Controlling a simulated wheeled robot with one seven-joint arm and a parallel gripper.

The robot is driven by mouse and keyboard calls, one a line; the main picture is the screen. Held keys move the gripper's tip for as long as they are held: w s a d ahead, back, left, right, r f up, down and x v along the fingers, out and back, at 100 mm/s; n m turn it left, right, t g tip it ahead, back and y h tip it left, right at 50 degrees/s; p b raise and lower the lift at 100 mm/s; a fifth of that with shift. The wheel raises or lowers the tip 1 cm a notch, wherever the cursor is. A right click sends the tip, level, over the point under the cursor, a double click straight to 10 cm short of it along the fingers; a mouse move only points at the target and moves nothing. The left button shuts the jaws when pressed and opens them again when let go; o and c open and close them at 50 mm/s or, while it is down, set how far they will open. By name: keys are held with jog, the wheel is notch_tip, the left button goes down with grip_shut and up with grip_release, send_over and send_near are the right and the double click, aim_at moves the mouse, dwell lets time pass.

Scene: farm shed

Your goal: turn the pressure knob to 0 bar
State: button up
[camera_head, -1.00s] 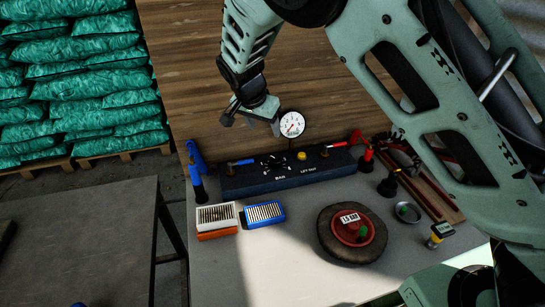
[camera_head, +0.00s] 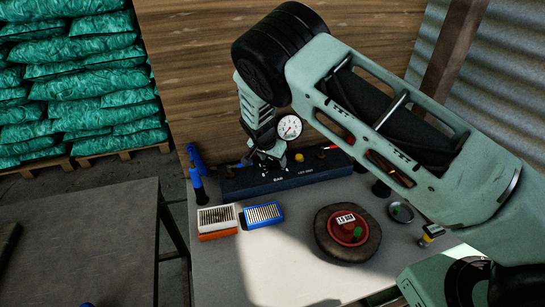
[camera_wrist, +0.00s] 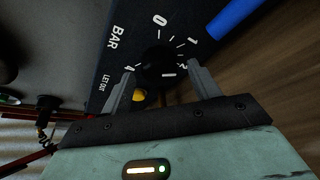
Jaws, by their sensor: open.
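The pressure knob (camera_wrist: 156,60) is a round black dial on the dark panel (camera_wrist: 105,50). Around it in the wrist view are the white numbers 0, 1, 2 and 4. A short white mark shows at its lower edge, on the side away from 0; its exact reading is unclear. My gripper (camera_wrist: 161,74) is open, with one finger on either side of the knob; I cannot tell whether they touch it. In the head view my gripper (camera_head: 268,162) is down at the panel (camera_head: 310,171) and hides the knob. The white pressure gauge (camera_head: 289,127) stands behind.
A yellow button (camera_head: 299,157) and a red-handled lever are right of the knob. A blue handle (camera_wrist: 235,15) is close by in the wrist view. Filters (camera_head: 262,215) and a round dark pad with a red disc (camera_head: 347,227) lie in front. The bench's front middle is clear.

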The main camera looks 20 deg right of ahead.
jog(key=shift+f, duration=0.3)
jog(key=c, duration=1)
jog(key=shift+o, duration=0.2)
jog(key=shift+d, duration=0.1)
